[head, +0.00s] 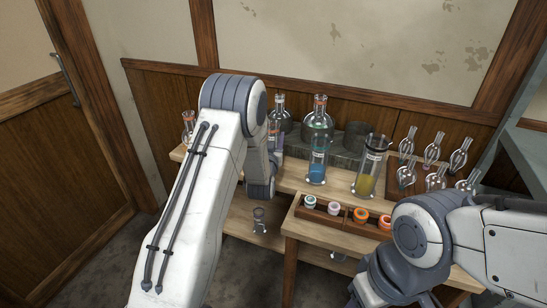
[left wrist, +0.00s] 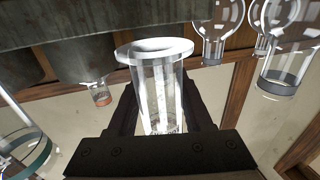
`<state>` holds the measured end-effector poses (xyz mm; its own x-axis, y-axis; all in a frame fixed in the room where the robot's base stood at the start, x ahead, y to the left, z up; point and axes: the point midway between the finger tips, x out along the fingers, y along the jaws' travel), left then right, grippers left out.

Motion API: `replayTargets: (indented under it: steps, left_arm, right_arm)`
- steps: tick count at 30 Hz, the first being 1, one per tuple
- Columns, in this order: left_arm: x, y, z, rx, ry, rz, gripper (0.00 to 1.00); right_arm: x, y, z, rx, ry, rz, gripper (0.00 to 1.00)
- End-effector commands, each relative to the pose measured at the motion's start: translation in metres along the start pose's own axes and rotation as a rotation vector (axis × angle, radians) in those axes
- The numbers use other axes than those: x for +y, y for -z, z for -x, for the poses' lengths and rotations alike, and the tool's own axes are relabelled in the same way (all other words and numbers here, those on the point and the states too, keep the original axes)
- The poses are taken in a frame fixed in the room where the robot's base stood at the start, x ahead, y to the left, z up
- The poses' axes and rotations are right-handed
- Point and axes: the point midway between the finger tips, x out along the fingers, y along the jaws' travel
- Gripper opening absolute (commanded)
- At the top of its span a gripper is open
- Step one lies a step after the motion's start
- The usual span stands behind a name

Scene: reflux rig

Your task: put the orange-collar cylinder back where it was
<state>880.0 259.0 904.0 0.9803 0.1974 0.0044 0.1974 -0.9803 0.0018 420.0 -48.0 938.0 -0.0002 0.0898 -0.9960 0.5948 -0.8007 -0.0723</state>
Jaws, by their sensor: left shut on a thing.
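In the left wrist view my left gripper (left wrist: 160,128) is shut on a clear glass cylinder (left wrist: 157,85) with a wide round flange, which points up in that picture. The cylinder looks empty. Its other end is hidden behind the gripper, and I cannot see an orange collar on it. A cylinder with blue liquid (head: 317,168) and one with yellow liquid (head: 367,178) stand upright on the table, apart from my arm. My right gripper is outside the frames; only my right arm shows.
A wooden tray (head: 322,213) holds several coloured rings at the table's front. Glass bottles (head: 319,122) stand behind the blue cylinder. A rack (head: 408,187) of glass bulbs is at the right. A small footed object (head: 260,221) is low beside my left arm.

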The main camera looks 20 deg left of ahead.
Motion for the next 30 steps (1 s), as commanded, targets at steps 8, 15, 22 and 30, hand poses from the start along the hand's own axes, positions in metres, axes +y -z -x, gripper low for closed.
replayTargets:
  steps: [8,15,22,30]
  left_arm:
    - [0.0,-0.034,0.001,-0.001,-0.001,0.0,0.0]
    - [0.0,-0.052,0.0,0.003,-0.001,0.0,0.0]
    - [0.0,-0.053,0.001,0.002,-0.001,0.0,0.0]
    - [0.0,-0.055,0.001,0.001,-0.001,0.0,0.8]
  right_arm:
    - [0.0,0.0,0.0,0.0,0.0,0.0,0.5]
    - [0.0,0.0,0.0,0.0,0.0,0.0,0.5]
    - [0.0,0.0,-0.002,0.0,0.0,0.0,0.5]
    - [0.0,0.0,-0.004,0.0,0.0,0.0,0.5]
